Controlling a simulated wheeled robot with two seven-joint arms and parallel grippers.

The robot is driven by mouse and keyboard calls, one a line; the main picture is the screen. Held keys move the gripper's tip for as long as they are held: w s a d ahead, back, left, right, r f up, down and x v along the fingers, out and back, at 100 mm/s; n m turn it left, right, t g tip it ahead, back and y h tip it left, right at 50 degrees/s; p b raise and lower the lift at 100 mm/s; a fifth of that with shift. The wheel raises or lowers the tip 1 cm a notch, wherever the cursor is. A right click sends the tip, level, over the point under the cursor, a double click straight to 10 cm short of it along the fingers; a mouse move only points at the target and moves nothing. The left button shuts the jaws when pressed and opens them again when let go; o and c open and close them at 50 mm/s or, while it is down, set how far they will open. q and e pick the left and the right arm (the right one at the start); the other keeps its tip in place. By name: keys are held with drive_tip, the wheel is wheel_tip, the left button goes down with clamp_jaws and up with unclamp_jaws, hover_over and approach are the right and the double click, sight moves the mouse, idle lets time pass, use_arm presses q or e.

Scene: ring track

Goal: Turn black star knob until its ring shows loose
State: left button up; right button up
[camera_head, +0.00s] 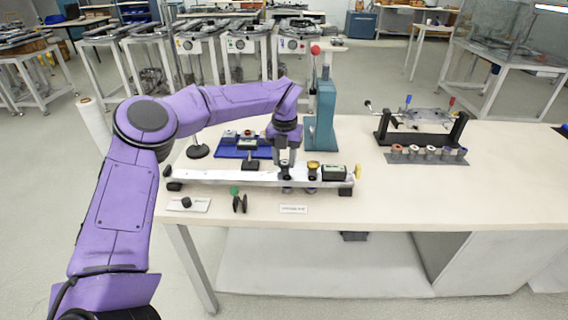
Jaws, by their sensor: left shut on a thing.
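A pale rail (215,176) lies across the front of the table, with small fittings along it. My left gripper (286,168) comes down from above onto the middle of the rail. It is shut on a small dark thing there, which fits the black star knob; its fingers hide most of it. The knob's ring is too small and covered to read. A yellow-topped knob (313,165) stands on the rail just right of my gripper. My right gripper is not in view.
A blue tray (229,153) and a teal press (321,120) stand behind the rail. A black fixture (420,139) is at the right. Small loose parts and a white label (293,209) lie in front. The right front of the table is clear.

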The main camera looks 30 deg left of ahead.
sight(285, 162)
use_arm(q)
drive_tip(key=n+b, duration=0.2)
drive_tip(key=f+n+b, duration=0.1)
drive_tip(key=n+b, duration=0.1)
drive_tip(key=n, duration=0.1)
drive_tip(key=shift+d, duration=0.1)
drive_tip(key=shift+r+n+b, duration=0.15)
drive_tip(key=shift+n+b, duration=1.1)
drive_tip(key=shift+n, duration=0.85)
drive_tip(key=o, duration=1.1)
drive_tip(key=shift+c, duration=0.2)
drive_tip(key=shift+w, duration=0.15)
wheel_tip(285, 162, up, 11)
drive_tip(key=p, duration=0.1)
drive_tip(key=shift+f, duration=0.2)
